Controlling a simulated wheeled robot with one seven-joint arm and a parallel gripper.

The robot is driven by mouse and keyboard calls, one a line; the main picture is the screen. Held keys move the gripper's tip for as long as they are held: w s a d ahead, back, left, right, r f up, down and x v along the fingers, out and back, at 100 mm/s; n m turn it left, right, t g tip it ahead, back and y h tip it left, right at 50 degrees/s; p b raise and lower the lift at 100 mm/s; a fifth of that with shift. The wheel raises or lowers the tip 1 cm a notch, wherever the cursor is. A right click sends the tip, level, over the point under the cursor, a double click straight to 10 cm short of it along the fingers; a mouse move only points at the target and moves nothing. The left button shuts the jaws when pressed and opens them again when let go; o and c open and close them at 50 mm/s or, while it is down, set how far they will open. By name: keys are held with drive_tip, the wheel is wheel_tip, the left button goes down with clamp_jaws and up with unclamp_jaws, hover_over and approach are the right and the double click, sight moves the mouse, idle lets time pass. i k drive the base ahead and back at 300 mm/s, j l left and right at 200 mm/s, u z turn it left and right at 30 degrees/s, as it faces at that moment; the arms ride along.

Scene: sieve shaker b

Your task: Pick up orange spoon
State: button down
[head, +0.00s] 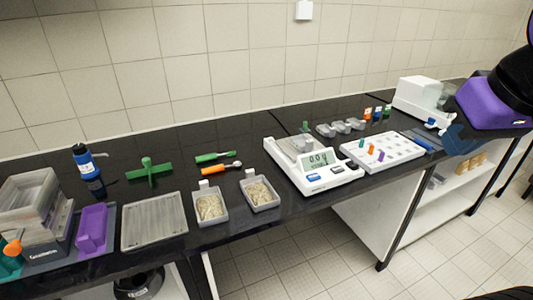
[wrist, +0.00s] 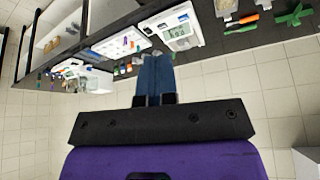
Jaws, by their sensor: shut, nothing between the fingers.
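An orange-handled spoon (head: 218,169) lies on the dark bench left of the balance, in front of a green-handled tool. It also shows small in the wrist view (wrist: 243,20), which looks upside down. Another orange, round-ended item (head: 14,246) is at the far left edge; I cannot tell whether it is a spoon. My gripper shows in the wrist view (wrist: 155,62) with its blue fingers together and nothing between them. In the head view my gripper (head: 459,140) is at the far right, well apart from the orange-handled spoon.
A white balance (head: 310,174) and a white rack (head: 381,150) stand between the orange-handled spoon and my gripper. Two trays of grains (head: 211,219) (head: 276,203) are in front of the spoon. A green cross-shaped stand (head: 149,172) is to its left.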

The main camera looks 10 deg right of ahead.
sight(217, 168)
drive_tip(key=i+j+u, duration=0.3)
drive_tip(key=i, duration=0.15)
drive_tip(key=i+u, duration=0.3)
drive_tip(key=i, duration=0.15)
